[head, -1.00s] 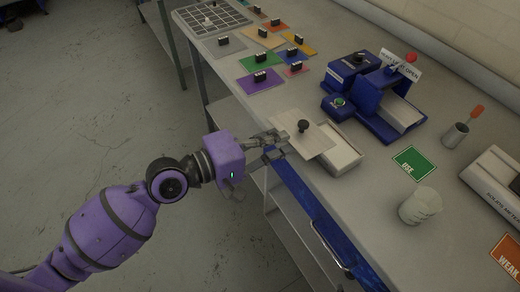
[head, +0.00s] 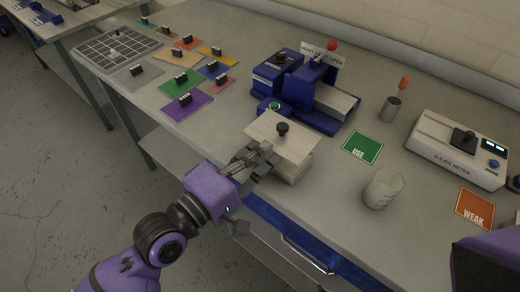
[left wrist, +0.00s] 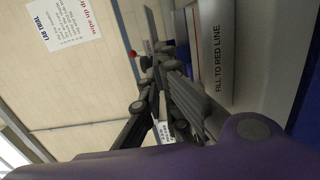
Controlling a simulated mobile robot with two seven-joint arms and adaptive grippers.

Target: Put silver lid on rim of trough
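The silver lid (head: 290,144) is a flat, pale square plate with a black knob on top. In the head view it lies over the trough (head: 292,172), a white box at the table's front edge whose near side shows below the lid. My left gripper (head: 262,158) is shut on the lid's near left edge. In the left wrist view the gripper (left wrist: 165,85) is close beside the trough wall (left wrist: 222,55), marked "FILL TO RED LINE". I cannot tell whether the lid touches the rim. My right gripper is out of view.
A blue machine (head: 310,92) stands just behind the trough. A green "USE" card (head: 362,147) and a pale cup (head: 382,188) are to the right, with a white meter (head: 458,148) beyond. Coloured cards (head: 186,106) lie at the left. A blue drawer front (head: 300,240) is below.

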